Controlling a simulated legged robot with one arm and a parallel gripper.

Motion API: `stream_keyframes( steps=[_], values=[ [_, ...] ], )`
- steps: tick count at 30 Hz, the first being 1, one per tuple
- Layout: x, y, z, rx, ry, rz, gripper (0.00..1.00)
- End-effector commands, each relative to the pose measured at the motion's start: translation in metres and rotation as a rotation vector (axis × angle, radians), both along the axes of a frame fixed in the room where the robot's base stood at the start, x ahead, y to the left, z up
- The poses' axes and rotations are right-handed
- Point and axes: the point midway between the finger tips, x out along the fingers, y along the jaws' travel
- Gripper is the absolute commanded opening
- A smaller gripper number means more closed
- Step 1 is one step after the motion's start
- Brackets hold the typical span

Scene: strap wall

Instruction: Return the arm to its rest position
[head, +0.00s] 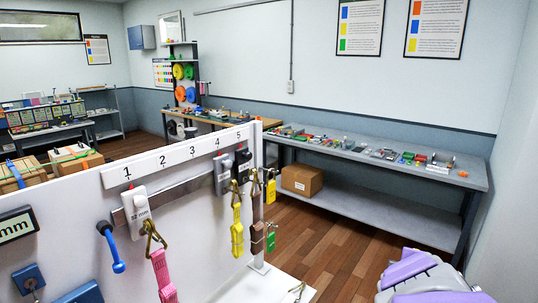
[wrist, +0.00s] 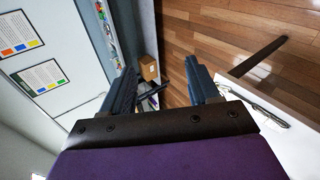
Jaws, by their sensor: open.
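My gripper (wrist: 161,88) shows in the wrist view with its two dark fingers spread apart. Nothing is visible between the fingers except the background. The wrist view is tilted, with wall and posters on the left and wooden floor at the top right. In the head view, a purple and grey part of my arm (head: 432,284) is at the lower right corner, apart from the strap panel. The fingers cannot be made out in the head view.
A white panel (head: 190,245) with a numbered strip holds a pink strap (head: 163,277) and a yellow strap (head: 237,230). A grey workbench (head: 455,177) with small parts runs along the back wall. A cardboard box (head: 302,181) sits on its lower shelf. The wooden floor between is clear.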

Motion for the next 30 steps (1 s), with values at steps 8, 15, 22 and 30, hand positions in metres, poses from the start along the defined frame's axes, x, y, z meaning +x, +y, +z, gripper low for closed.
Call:
stream_keyframes(
  steps=[8, 15, 22, 30],
  values=[
    [-0.126, 0.058, -0.074, 0.529, 0.19, -0.514, 0.61],
    [-0.239, 0.132, -0.107, 0.776, 0.455, -0.891, 0.61],
    [-0.288, 0.162, -0.109, 0.819, 0.584, -1.04, 0.61],
    [-0.291, 0.164, -0.109, 0.82, 0.59, -1.05, 0.61]
  ],
)
